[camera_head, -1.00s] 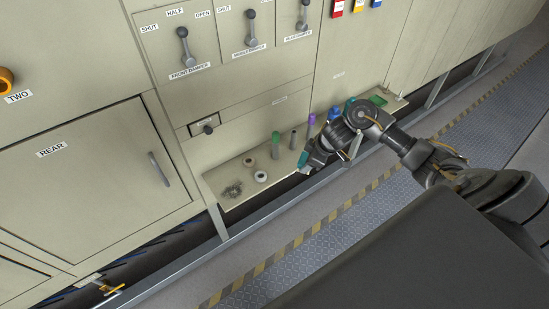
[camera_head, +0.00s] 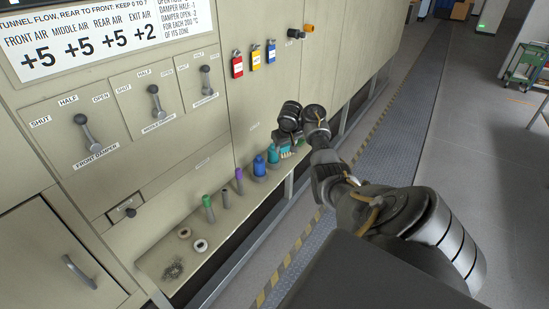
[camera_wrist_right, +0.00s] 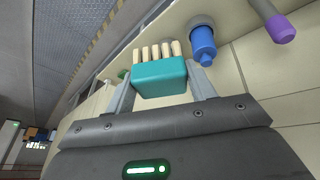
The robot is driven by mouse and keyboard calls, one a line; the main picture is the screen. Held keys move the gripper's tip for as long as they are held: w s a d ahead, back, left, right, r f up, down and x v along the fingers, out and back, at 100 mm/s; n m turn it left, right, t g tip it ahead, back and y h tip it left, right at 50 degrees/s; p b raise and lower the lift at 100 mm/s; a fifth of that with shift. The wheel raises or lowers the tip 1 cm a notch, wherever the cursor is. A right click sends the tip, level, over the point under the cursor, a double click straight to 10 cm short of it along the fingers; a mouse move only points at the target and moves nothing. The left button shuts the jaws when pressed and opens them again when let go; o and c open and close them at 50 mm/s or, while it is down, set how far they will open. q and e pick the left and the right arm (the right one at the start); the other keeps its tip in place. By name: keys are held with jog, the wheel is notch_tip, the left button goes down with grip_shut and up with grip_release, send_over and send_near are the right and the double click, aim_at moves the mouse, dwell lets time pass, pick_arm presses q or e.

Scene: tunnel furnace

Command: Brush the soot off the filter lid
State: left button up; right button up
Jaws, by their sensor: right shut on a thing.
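My right gripper (camera_head: 287,140) is shut on a teal block brush (camera_wrist_right: 160,78) with pale bristle tufts. In the wrist view the block sits between the two fingers, its tufts pointing away from the palm. In the head view the brush (camera_head: 287,153) is small and partly covered by the gripper, at the far right part of the shelf. A dark, speckled soot patch (camera_head: 173,269) lies at the shelf's near left end, well away from the brush. I cannot tell whether it is on the filter lid. My left gripper is not in view.
The shelf (camera_head: 153,262) carries two pale rings (camera_head: 200,245), a green-topped piece (camera_head: 208,206), a grey one (camera_head: 225,198), a purple-topped one (camera_head: 239,181) and a blue bottle (camera_head: 259,166). Damper levers (camera_head: 87,133) project from the panel above. The striped floor walkway is clear.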

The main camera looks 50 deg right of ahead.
jog(key=s+r+m+g+h, duration=0.1)
jog(key=s+r+m+g, duration=0.15)
jog(key=s+m, duration=0.7)
jog(key=a+f+n+t, duration=0.1)
jog(key=a+f+n, duration=0.2)
jog(key=a, duration=1)
jog(key=s+a+f+n+t+y+b, duration=0.15)
jog(key=a+n, duration=0.25)
jog(key=a, duration=0.9)
jog(key=w+a+f+n, duration=0.1)
jog(key=a+f+n, duration=0.25)
jog(key=a, duration=0.85)
jog(key=s+a+f+n+t+y+b, duration=0.1)
jog(key=s+a+f+n+b, duration=0.3)
jog(key=s+a+f+b, duration=0.4)
notch_tip(320, 180, down, 5)
jog(key=a+b, duration=0.2)
jog(key=b, duration=0.2)
jog(key=shift+s+a+b, duration=0.3)
jog(key=shift+s, duration=0.1)
